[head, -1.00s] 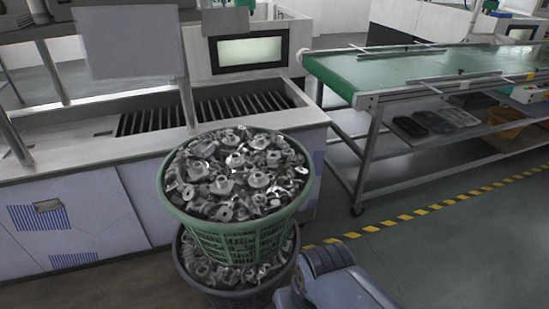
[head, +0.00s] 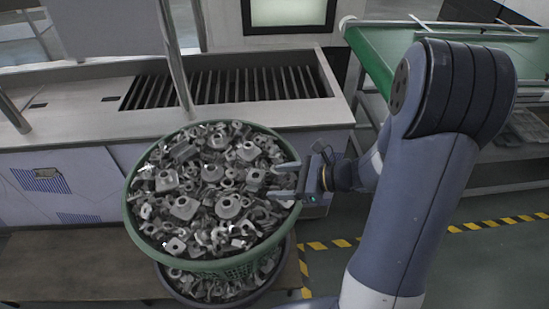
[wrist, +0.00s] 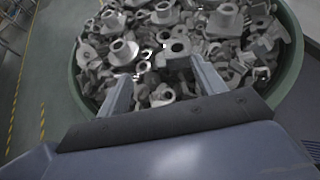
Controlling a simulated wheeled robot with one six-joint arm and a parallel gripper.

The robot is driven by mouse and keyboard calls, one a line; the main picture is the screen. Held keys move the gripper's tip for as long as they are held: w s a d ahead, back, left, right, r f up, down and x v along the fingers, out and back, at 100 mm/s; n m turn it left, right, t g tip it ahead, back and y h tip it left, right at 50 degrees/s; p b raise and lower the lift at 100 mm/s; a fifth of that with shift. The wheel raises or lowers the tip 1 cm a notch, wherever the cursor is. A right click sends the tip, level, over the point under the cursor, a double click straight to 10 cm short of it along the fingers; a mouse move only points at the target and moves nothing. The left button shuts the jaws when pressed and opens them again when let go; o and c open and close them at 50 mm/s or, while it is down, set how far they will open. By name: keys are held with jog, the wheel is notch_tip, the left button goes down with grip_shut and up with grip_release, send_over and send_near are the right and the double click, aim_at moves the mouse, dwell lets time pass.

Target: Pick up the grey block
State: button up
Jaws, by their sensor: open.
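Many grey metal parts (head: 229,206) fill a green basket (head: 128,213) in the head view. I cannot tell which one is the grey block. My gripper (head: 283,187) is open over the right side of the basket, its fingers pointing left across the parts. In the wrist view my gripper's two fingers (wrist: 160,88) stand apart, with loose parts (wrist: 172,47) beyond and between them and nothing clearly held. I cannot tell whether the fingertips touch the parts.
A dark lower basket (head: 205,296) with more parts is under the green one. A tank with a slatted opening (head: 230,87) stands behind. A green conveyor (head: 385,55) is at the back right. Yellow-black tape (head: 490,223) marks the floor.

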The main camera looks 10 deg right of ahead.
aim_at(252, 175)
jog(key=shift+w+d+m+t, duration=0.35)
jog(key=shift+w+d, duration=0.2)
jog(key=shift+w, duration=0.2)
jog(key=shift+w+d+f+m, duration=0.1)
jog(key=shift+w+m, duration=0.15)
jog(key=shift+w, duration=0.1)
jog(key=p+x, duration=0.2)
jog(key=x, duration=0.8)
jog(key=shift+a, duration=0.35)
jog(key=shift+c, duration=0.3)
jog(key=c, duration=1.1)
